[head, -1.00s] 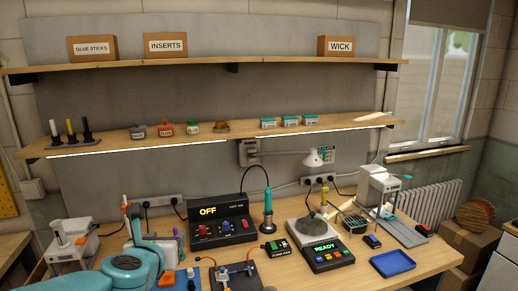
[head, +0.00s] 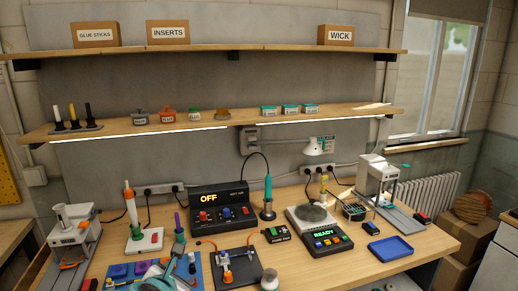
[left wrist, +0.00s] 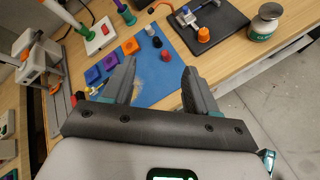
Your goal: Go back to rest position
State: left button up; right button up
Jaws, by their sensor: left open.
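My left gripper (left wrist: 158,75) is open in the left wrist view, its two dark fingers apart with nothing between them. Beyond its fingers is the blue mat (left wrist: 172,72), which carries small coloured pieces, including an orange one (left wrist: 130,46) and a purple one (left wrist: 92,74). In the head view my left gripper (head: 165,273) shows low at the left, in front of the same mat and partly cut off by the bottom edge.
The wooden bench also holds a black station reading OFF (head: 223,210), a scale-like unit reading READY (head: 328,240), a blue tray (head: 390,249) and a jar (head: 269,280) near the front. A black plate with a clamp (head: 227,268) is beside the mat.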

pick_arm(q)
jog(key=s+f+m+g+b, duration=0.15)
jog(key=f+m, duration=0.25)
jog(key=f, duration=0.4)
jog(key=s+d+f+m+g+h+b, duration=0.1)
jog(key=s+f+m+b, duration=0.15)
jog(key=f, duration=0.55)
jog(key=s+f+m+g+b, duration=0.15)
jog(key=f+m, duration=0.25)
jog(key=f, duration=0.5)
jog(key=s+d+f+m+g+h+b, duration=0.1)
jog(key=s+d+f+m+g+b, duration=0.2)
jog(key=s+f+m, duration=0.5)
jog(key=s+d+f+m+g+h+b, duration=0.2)
jog(key=s+d+f+m+g+b, duration=0.1)
jog(key=s+f+m, duration=0.6)
jog(key=s+f+g, duration=0.1)
jog(key=s+f, duration=0.3)
jog(key=s, duration=0.2)
jog(key=shift+s+b, duration=0.2)
jog(key=shift+b, duration=0.1)
jog(key=shift+w+f, duration=0.1)
jog(key=shift+f, duration=0.05)
